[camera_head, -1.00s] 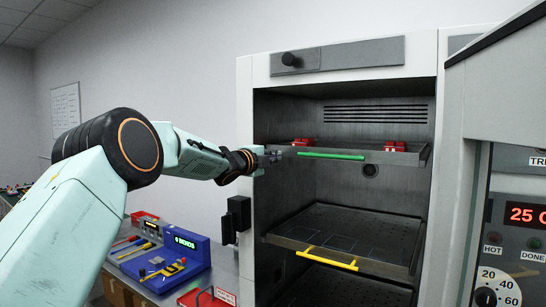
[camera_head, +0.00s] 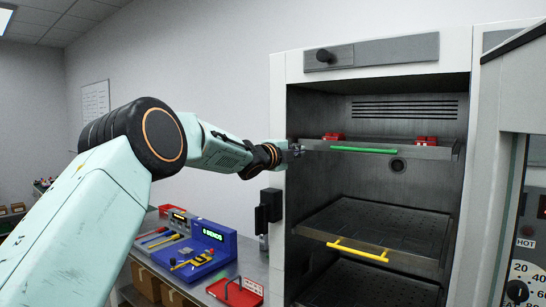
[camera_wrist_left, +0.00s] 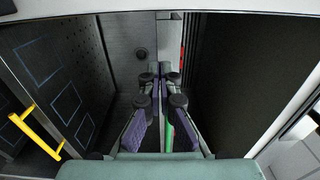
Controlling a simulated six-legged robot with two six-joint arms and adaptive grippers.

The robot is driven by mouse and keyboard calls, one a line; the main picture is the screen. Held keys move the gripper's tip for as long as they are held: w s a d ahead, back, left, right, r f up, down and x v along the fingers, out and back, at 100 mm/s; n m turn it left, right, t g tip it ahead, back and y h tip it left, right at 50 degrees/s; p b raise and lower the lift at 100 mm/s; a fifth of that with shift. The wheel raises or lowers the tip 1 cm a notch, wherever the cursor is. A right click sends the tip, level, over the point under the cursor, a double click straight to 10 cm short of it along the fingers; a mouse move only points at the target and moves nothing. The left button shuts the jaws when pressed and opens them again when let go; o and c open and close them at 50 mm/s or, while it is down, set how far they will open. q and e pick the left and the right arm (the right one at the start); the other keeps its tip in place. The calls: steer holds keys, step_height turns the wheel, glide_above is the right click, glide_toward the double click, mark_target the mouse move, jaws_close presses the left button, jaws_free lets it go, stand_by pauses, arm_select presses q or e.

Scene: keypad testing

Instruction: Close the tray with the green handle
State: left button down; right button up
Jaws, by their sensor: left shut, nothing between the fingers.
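The upper tray (camera_head: 432,154), grey metal with a green handle (camera_head: 363,150) on its front, sits high in the open oven chamber. My left gripper (camera_head: 298,151) is shut and empty at the left front corner of this tray, left of the green handle. I cannot tell whether its tips touch the tray. In the left wrist view the shut fingers (camera_wrist_left: 161,78) point into the chamber, and part of the green handle (camera_wrist_left: 170,137) shows beside them, partly hidden. My right gripper is not in view.
A lower tray (camera_head: 415,258) with a yellow handle (camera_head: 357,252) is below. Red pieces (camera_head: 333,137) lie on the upper tray. The oven's left wall (camera_head: 279,110) is close to my wrist. A table with a blue device (camera_head: 205,242) and tools stands lower left.

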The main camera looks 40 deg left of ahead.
arm_select(q)
steer(key=s+b, duration=0.5)
steer(key=s, duration=0.4)
steer(key=shift+s+b, duration=0.15)
steer(key=shift+b, duration=0.2)
steer(key=shift+a+f, duration=0.1)
steer(key=shift+a, duration=0.05)
